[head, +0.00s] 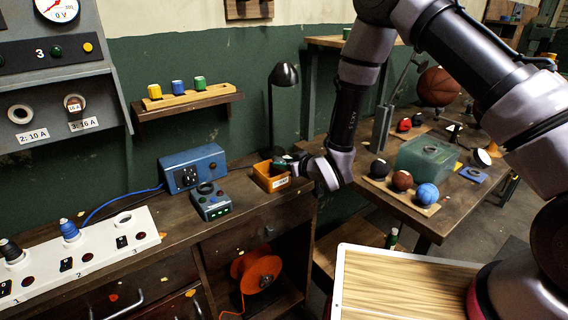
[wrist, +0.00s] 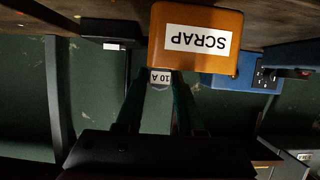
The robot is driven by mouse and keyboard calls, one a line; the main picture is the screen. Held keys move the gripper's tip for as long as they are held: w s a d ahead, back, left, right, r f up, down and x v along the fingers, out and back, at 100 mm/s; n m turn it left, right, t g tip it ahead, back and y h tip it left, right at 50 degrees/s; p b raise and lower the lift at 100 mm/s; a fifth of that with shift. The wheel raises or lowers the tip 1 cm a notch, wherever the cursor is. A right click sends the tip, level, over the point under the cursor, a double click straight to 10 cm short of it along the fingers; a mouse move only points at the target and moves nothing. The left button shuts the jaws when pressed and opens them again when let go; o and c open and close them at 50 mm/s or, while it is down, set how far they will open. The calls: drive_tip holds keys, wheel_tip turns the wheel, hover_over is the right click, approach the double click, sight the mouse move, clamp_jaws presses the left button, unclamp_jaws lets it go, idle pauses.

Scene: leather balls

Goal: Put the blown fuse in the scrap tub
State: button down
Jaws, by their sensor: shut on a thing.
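The scrap tub (head: 263,183) is a small orange box with a white label on the wooden bench, right of the blue tester. In the wrist view, which is upside down, the tub (wrist: 195,57) shows its SCRAP label. My gripper (head: 284,163) is at the tub's top, its dark green fingers over the opening. In the wrist view my gripper (wrist: 160,88) is shut on a fuse (wrist: 160,79) marked 10 A, seen at the tub's rim edge. I cannot tell whether the fuse is above the rim or slightly inside. The head view hides the fuse.
A blue box with sockets (head: 194,168) and a small blue-grey tester (head: 211,201) stand left of the tub. A black lamp (head: 283,76) stands behind. A wall shelf (head: 190,103) holds yellow, blue and green fuses. A white fuse board (head: 100,246) lies at the left.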

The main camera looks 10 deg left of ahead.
drive_tip(key=shift+f, duration=0.3)
drive_tip(key=c, duration=0.5)
unclamp_jaws()
drive_tip(key=shift+f, duration=0.1)
drive_tip(key=shift+r, duration=0.2)
